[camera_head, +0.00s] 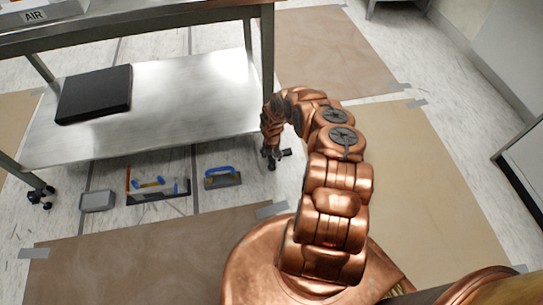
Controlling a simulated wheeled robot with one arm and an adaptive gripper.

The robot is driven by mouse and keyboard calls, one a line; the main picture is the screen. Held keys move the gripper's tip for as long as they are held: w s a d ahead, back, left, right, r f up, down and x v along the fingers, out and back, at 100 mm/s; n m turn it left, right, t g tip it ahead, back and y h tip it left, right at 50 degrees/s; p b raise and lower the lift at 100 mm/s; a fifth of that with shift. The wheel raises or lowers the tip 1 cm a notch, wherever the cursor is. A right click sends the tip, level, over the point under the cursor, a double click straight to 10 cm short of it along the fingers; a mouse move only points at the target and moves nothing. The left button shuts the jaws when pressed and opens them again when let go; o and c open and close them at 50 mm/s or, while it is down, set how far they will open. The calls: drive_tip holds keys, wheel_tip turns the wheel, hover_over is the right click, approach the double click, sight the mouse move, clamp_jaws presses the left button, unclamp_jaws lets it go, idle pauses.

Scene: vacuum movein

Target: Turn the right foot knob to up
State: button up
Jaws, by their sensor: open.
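The steel table's right leg (267,60) runs down behind my copper arm. The right foot knob is a small dark shape (286,153) low at the foot of this leg, and my gripper (271,155) is down right at it. My gripper hides much of the foot, and the knob's setting cannot be made out. My gripper is open; at this size I cannot tell whether its fingers touch the knob or are around it. The left foot (40,197) is in plain view, black with a knob.
A black flat box (95,93) lies on the steel lower shelf (190,95). On the floor in front are a grey box (97,201), a tool tray (158,189) and a blue-handled trowel (222,177). Taped brown sheets (420,180) cover open floor to the right.

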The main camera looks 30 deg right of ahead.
sight(272, 157)
wheel_tip(272, 157, up, 12)
idle(1.1)
